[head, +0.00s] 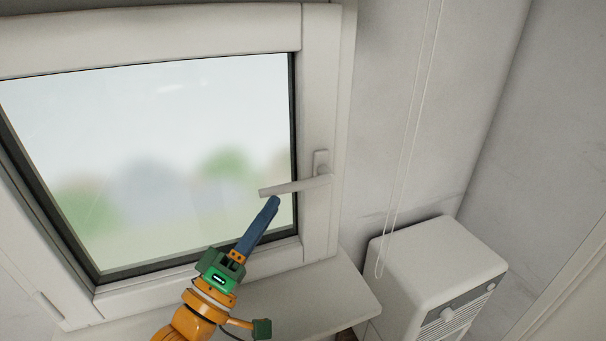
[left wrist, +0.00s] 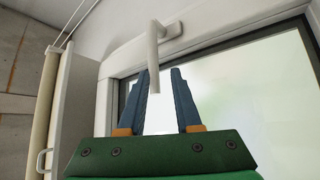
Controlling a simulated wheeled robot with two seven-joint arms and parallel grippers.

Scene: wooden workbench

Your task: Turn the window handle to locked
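The white window handle (head: 296,186) sits on the right side of the window frame (head: 319,110). Its lever points left, roughly level, out over the glass. In the left wrist view the handle (left wrist: 154,58) hangs into the upper part of the gap between my fingers. My left gripper (head: 274,200) has its blue fingertips just below the lever in the head view. The left wrist view shows its fingers (left wrist: 159,72) apart with nothing clamped between them. Whether either finger touches the lever cannot be told. My right gripper is not in view.
A white box-shaped appliance (head: 437,262) with a knob and vents stands at the lower right. A white looped cord (head: 408,150) hangs on the wall right of the window. A pale sill (head: 345,290) runs below the window.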

